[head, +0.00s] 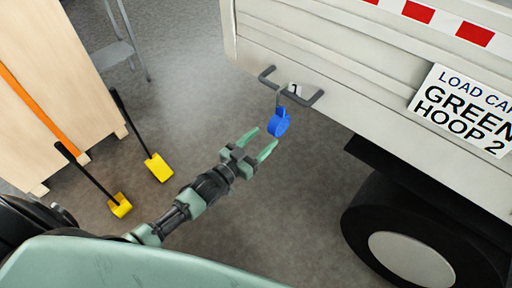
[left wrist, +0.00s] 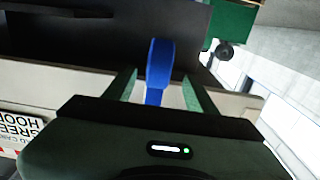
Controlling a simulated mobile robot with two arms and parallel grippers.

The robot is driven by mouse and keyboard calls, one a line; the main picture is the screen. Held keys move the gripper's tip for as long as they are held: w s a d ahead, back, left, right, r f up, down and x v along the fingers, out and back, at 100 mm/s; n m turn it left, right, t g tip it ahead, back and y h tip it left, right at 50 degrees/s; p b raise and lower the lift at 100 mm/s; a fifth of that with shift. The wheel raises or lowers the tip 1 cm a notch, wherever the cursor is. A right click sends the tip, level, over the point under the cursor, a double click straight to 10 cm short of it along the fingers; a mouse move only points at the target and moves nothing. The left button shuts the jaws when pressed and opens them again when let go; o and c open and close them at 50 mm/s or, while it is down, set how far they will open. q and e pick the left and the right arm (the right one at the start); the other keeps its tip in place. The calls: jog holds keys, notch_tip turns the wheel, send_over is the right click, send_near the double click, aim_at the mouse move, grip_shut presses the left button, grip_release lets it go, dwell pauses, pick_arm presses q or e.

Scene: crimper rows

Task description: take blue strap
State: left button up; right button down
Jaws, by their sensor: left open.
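The blue strap (head: 279,122) hangs from a small hook on the dark bar at the lower edge of the white truck side, in the head view. My left gripper (head: 262,142) is open just below and to the left of the strap, its green fingers pointing toward it. In the left wrist view the strap (left wrist: 159,70) shows upright between the two green fingers (left wrist: 158,88). I cannot tell whether the fingers touch it; nothing is gripped. My right gripper is not in view.
The truck side (head: 340,80) bears a sign (head: 465,110) reading "GREEN HOOP 2". A truck wheel (head: 410,245) stands at lower right. Two yellow-ended black-handled tools (head: 158,167) lean near a wooden panel (head: 50,80) at left. Grey floor between is clear.

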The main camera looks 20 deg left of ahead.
aim_at(275, 121)
pick_arm(q)
jog(key=b+x, duration=0.2)
jog(key=x, duration=0.4)
jog(key=shift+w+f, duration=0.1)
jog(key=shift+b+x, duration=0.5)
jog(key=shift+x, duration=0.25)
jog(key=shift+d, duration=0.1)
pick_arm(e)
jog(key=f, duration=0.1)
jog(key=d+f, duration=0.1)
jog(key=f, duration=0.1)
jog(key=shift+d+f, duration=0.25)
